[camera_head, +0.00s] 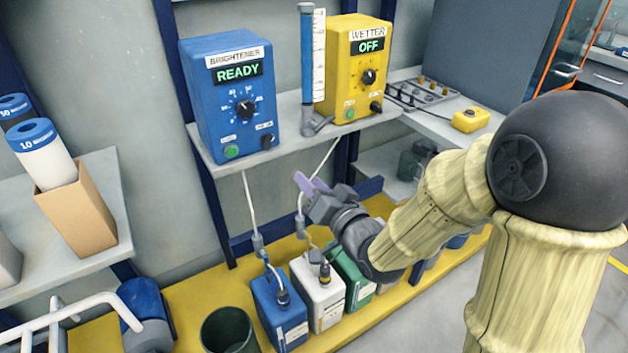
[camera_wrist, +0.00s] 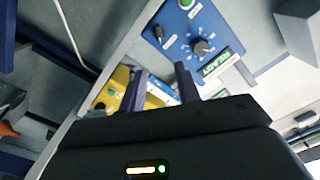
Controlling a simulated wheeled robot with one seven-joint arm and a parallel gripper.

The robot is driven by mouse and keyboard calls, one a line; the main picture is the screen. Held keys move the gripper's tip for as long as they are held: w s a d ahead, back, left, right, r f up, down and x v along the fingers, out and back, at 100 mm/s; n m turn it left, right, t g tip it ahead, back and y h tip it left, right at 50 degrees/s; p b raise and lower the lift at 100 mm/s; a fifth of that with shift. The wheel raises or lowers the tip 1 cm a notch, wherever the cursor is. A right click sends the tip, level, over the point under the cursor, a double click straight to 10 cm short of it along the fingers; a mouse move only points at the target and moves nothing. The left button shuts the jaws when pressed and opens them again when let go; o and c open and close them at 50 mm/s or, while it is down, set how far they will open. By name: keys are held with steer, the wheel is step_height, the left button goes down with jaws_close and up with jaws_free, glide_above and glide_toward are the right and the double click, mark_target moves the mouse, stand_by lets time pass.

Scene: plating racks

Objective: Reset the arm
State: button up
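My arm reaches in from the right in the head view. My gripper (camera_head: 311,184) points up and to the left, in front of the rack and below the shelf that holds the two control boxes. Its two purple fingers stand apart with nothing seen between them. In the wrist view the fingers of my gripper (camera_wrist: 161,84) are also apart and empty. The blue brightener box (camera_head: 236,100) reads READY and the yellow wetter box (camera_head: 355,68) reads OFF. Both boxes also show beyond the fingers in the wrist view.
Below are a blue canister (camera_head: 279,315), a white one (camera_head: 318,290) and a green one, with cables hanging above. A dark green bin (camera_head: 229,330) stands left of them. A cardboard box (camera_head: 75,215) sits on the left shelf.

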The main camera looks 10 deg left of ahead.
steer(key=d+f+g+h, duration=0.4)
steer(key=d+f+h, duration=0.3)
steer(key=d+f, duration=0.3)
steer(key=s+d+f+g+h, duration=0.4)
steer(key=s+d+g, duration=0.3)
steer(key=s+d, duration=0.5)
step_height(320, 180, up, 36)
steer(key=s+p, duration=0.1)
steer(key=p, duration=3.4)
steer(key=shift+a+g+p, duration=0.3)
steer(key=shift+a, duration=0.1)
steer(key=shift+s, duration=0.1)
